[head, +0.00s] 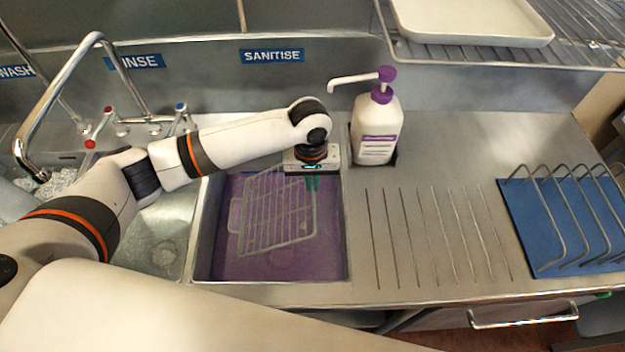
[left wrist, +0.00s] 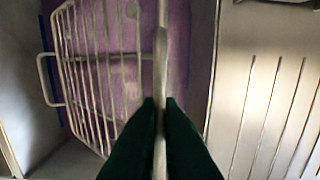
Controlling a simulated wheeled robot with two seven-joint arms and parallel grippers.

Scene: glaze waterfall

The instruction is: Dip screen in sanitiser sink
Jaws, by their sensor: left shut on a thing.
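The screen (head: 275,220) is a pale wire grid with a small loop handle on its left side. It is tilted over the sanitise sink (head: 345,268), which holds purple liquid (head: 300,265). I cannot tell whether its lower edge touches the liquid. My left gripper (head: 312,184), with green fingers, is at the sink's back right and shut on the screen's edge bar. In the left wrist view the bar runs between the fingertips (left wrist: 160,105), with the screen's wires (left wrist: 85,60) to the left over the purple. My right gripper is not in view.
A pump bottle (head: 377,130) with a purple top stands behind the sink's right corner. The grooved drainboard (head: 440,235) to the right is clear. A blue mat (head: 520,215) with a wire rack (head: 560,225) lies beyond. The rinse tap (head: 45,100) rises at left. A tray (head: 470,18) sits on the shelf.

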